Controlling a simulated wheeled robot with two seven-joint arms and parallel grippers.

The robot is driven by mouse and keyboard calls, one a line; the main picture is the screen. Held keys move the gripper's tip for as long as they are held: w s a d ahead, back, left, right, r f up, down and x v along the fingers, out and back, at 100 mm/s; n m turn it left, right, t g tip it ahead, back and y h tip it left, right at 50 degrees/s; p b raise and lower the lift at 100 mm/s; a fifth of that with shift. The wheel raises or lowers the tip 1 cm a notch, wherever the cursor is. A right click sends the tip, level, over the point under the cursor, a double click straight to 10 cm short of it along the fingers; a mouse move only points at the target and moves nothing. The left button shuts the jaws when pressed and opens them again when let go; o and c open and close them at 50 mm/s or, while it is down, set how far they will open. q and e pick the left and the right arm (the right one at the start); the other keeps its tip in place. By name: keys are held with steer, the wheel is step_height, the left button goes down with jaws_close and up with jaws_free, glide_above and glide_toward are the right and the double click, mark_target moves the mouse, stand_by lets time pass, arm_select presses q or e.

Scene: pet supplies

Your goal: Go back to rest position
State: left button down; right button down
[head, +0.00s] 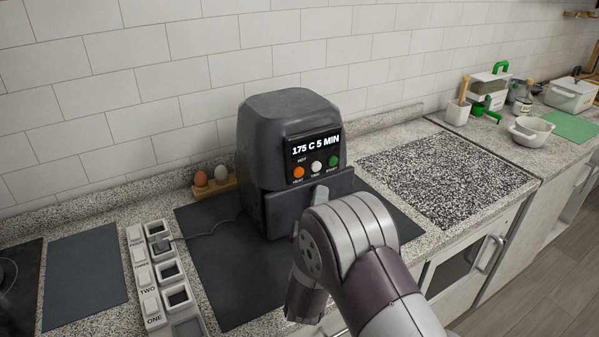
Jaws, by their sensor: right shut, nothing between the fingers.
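My right arm comes in from the lower right and bends in front of the air fryer. My right gripper (304,302) is at the low end of the bent arm, over the counter's front edge; it is shut and empty, and its fingertips are hard to make out. The dark grey air fryer (285,120) stands on a dark mat, with its display reading "175 C 5 MIN". My left gripper is out of view.
A white power strip (148,285) with numbered switches lies at left. Two eggs in a wooden holder (222,189) stand behind. A speckled board (445,175) lies bare at right; beyond it are a white pot (530,132) and a green mat (573,126).

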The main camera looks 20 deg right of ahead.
steer(key=shift+w, duration=0.1)
stand_by(0.6)
steer(key=w+a+f+m+g+y+p, duration=0.1)
steer(key=a+f+m+g+y+p, duration=0.15)
steer(key=a+f+g+y, duration=0.7)
steer(key=s+g+y, duration=0.1)
steer(key=s, duration=0.2)
steer(key=s+a+f+m+g+y, duration=0.1)
steer(key=s, duration=0.2)
steer(key=s+a+f+m+g+y, duration=0.1)
steer(key=s+y, duration=0.1)
steer(key=s, duration=0.1)
steer(key=shift+s+f+m, duration=0.2)
steer(key=shift+s+m, duration=0.05)
steer(key=shift+s, duration=0.05)
steer(key=s+m+g, duration=0.2)
steer(key=s+g, duration=0.3)
steer(key=s, duration=0.4)
steer(key=shift+s+f, duration=0.2)
